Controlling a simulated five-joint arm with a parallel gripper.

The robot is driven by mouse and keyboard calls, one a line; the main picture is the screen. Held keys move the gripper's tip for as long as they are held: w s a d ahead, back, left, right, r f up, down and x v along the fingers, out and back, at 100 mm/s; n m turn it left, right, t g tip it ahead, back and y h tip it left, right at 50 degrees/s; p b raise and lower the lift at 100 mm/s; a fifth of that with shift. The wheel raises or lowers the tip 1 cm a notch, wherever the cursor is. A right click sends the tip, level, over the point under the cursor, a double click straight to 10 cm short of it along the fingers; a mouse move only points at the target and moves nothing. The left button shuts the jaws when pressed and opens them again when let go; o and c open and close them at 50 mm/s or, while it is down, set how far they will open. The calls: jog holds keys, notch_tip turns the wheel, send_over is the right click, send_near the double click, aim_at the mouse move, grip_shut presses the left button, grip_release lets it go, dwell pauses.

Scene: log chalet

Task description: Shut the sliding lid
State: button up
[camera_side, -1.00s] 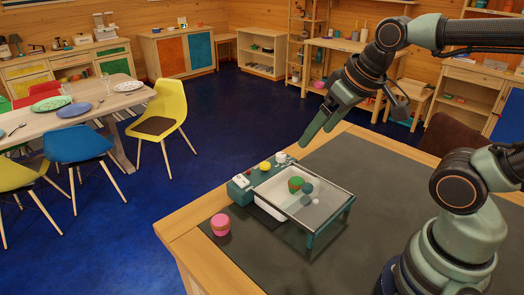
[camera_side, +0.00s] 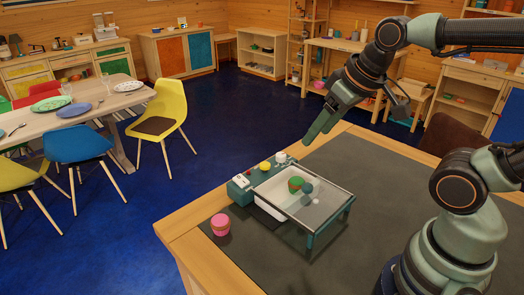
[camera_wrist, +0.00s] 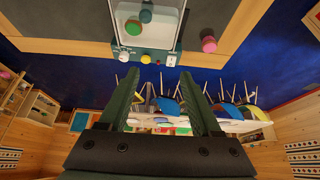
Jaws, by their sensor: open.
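The box (camera_side: 310,240) with the sliding lid stands on the dark mat, with a teal frame and a white inside. Its clear, dark-edged lid panel (camera_side: 325,200) lies level at the top; how far it covers the opening is hard to tell. A green piece (camera_side: 296,184) and a teal piece (camera_side: 307,187) show at the box. In the wrist view the box's clear top (camera_wrist: 165,25) is at the top edge, partly cut off. My gripper (camera_side: 312,138) is above and behind the box, apart from it. Its two fingers (camera_wrist: 162,80) are spread and empty.
A teal panel (camera_side: 240,190) with a yellow knob (camera_side: 265,166) and a white knob (camera_side: 281,157) borders the box. A pink round piece (camera_side: 220,225) stands at its front left. The wooden table edge (camera_side: 185,228) is close by. The mat's right side is clear.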

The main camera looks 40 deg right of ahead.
jog(key=n+g, duration=0.8)
jog(key=n, duration=0.3)
send_near(317, 196)
jog(key=f, duration=0.2)
jog(key=a+f, duration=0.1)
jog(key=f, duration=0.2)
jog(key=shift+w+a+f, duration=0.15)
jog(key=shift+w+f, duration=0.05)
jog(key=shift+f, duration=0.15)
grip_shut()
dwell(0.8)
